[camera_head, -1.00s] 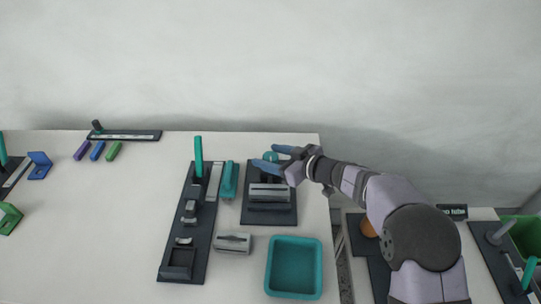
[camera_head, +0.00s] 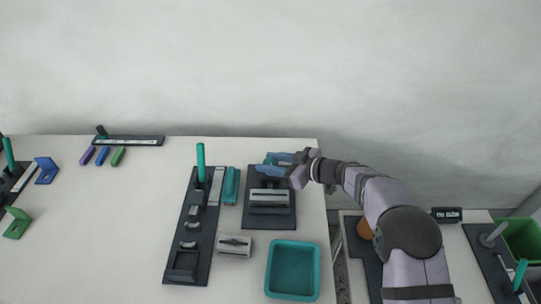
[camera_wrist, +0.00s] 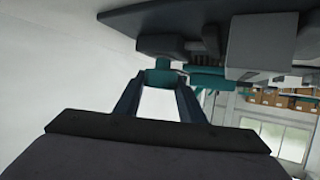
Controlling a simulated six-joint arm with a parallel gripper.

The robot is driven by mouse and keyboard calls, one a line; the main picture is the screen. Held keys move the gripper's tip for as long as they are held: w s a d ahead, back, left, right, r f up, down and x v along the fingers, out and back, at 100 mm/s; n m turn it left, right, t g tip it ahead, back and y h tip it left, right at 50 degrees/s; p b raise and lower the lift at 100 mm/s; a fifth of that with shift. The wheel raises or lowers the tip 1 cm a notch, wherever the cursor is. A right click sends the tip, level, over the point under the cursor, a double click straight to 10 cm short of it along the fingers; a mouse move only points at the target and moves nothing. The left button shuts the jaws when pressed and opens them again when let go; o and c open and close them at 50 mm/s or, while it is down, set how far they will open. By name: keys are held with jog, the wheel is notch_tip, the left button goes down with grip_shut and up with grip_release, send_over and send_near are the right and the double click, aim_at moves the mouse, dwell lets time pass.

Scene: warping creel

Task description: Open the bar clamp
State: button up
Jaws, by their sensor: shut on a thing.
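The bar clamp is a dark plate (camera_head: 284,219) with a light grey block (camera_head: 269,195) and a dark bar on it, on the white table. Its teal handle (camera_wrist: 160,75) shows between my fingertips in the wrist view. My gripper (camera_head: 268,164) reaches in from the right, over the far end of the plate, and its blue fingers are shut on the teal handle. In the wrist view my gripper (camera_wrist: 163,84) has one finger on each side of the handle. The fingers hide most of the handle in the head view.
Left of the clamp are a teal block (camera_head: 230,186) and a long dark fixture (camera_head: 186,245) with an upright teal handle (camera_head: 200,162). A grey block (camera_head: 233,246) and a teal tray (camera_head: 293,270) lie in front. The table ends just right of the clamp.

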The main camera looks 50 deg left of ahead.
jog(key=shift+a+r+n+g+h, duration=0.15)
jog(key=shift+n+g+h, duration=0.15)
jog(key=shift+n+g, duration=0.65)
jog(key=shift+g+b, duration=0.25)
jog(key=shift+b, duration=0.25)
jog(key=shift+n+g+b, duration=0.4)
jog(key=shift+n+b, duration=0.15)
jog(key=o, duration=1)
jog(key=shift+d+h, duration=0.2)
jog(key=shift+h, duration=0.1)
jog(key=shift+b+v, duration=0.55)
jog(key=shift+v, duration=3.05)
